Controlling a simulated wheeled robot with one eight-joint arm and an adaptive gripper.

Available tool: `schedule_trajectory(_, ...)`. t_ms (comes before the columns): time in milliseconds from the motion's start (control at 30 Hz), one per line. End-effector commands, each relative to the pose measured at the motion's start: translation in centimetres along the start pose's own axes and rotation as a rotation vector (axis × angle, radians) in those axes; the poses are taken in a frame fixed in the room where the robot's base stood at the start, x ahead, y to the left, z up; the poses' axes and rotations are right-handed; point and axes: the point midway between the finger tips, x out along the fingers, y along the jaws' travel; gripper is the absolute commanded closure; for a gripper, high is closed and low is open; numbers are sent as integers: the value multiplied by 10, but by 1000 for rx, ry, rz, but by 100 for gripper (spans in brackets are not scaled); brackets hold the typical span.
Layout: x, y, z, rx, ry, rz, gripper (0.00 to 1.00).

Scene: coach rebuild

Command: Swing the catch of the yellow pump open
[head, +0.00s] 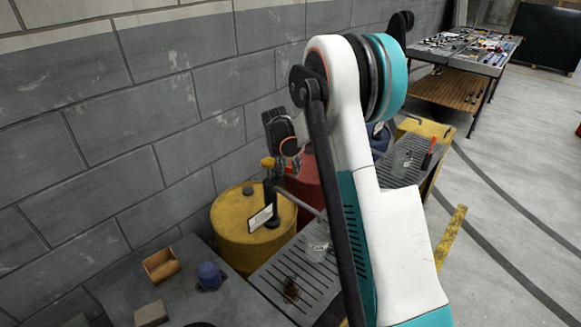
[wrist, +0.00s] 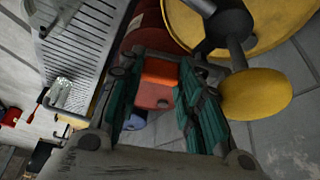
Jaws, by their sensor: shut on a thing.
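The yellow drum (head: 228,232) stands by the wall, with the dark yellow-capped pump (head: 271,205) upright on its lid. Its yellow cap (head: 268,163) also shows as a disc in the wrist view (wrist: 255,94), just right of my gripper's right finger. My gripper (head: 282,128) is above and beside this pump, partly behind my arm. In the wrist view, the teal fingers (wrist: 160,80) stand either side of an orange-red piece (wrist: 160,73). I cannot tell whether this piece is the catch, and its contact with the fingertips is partly hidden.
A red drum (head: 305,186) is right of the yellow one. A slotted grey platform (head: 275,276) lies in front, with a clear jar (head: 317,246). A wooden box (head: 161,265) and blue object (head: 209,275) sit lower left.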

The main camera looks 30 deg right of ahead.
Motion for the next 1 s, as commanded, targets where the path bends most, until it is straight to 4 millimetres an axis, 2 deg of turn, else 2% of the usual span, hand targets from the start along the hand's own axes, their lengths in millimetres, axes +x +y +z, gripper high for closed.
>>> schedule_trajectory(567, -1, 0, 2, 32, 0, 16, 100)
schedule_trajectory(600, -1, 0, 2, 32, 0, 16, 63)
schedule_trajectory(667, -1, 0, 2, 32, 0, 16, 49)
schedule_trajectory(700, -1, 0, 2, 32, 0, 16, 47)
schedule_trajectory(1000, -2, -1, 1, 32, 1, 14, 47)
